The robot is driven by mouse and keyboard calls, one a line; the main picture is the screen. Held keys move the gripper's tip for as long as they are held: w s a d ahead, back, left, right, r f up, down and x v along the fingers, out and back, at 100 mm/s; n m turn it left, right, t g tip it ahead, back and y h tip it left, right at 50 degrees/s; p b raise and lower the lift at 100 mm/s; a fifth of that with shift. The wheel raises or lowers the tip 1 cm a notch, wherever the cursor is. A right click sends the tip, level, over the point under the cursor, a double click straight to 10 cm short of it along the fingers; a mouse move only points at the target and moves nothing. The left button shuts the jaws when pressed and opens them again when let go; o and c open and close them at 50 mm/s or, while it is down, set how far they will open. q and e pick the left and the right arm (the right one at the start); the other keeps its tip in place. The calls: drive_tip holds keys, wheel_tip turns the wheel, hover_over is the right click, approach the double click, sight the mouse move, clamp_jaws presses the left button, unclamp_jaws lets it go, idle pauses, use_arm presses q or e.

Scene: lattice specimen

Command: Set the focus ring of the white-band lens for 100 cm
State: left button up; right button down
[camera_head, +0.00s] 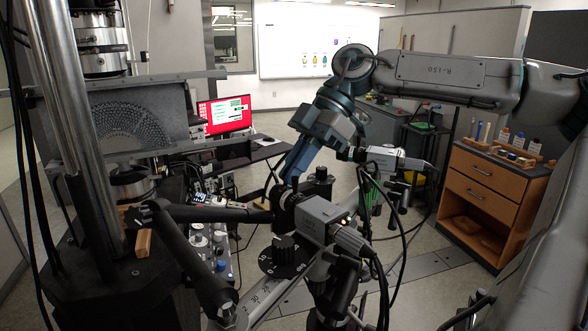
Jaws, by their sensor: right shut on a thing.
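My right gripper (287,184) reaches down from the upper right. Its blue-grey fingers are shut on the dark lens (284,207) at the front of the near grey camera (327,213). The fingers cover part of this lens, and I cannot read its ring marks or make out a white band. A second grey camera (393,158) stands farther back, with a dark lens (358,154) pointing left. Its band colour is too small to tell. My left gripper is not in view.
A dark knob on a marked disc (284,250) sits below the near camera, above a numbered scale bar (258,298). A test frame with a perforated lattice specimen (125,118) stands at left. Black cables hang right of the camera. A wooden drawer cabinet (490,195) stands at right.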

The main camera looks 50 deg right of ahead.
drive_tip(key=shift+d+f+y+b, duration=0.3)
drive_tip(key=shift+y+b, duration=0.3)
drive_tip(key=shift+b, duration=0.65)
drive_tip(key=shift+d+f+y+b, duration=0.25)
drive_tip(key=shift+y+b, duration=0.35)
drive_tip(key=shift+b, duration=0.65)
drive_tip(key=shift+r+y, duration=0.15)
drive_tip(key=shift+y, duration=0.15)
drive_tip(key=c, duration=1.5)
unclamp_jaws()
drive_tip(key=shift+d, duration=0.1)
drive_tip(key=shift+b+v, duration=0.3)
drive_tip(key=shift+v, duration=2.7)
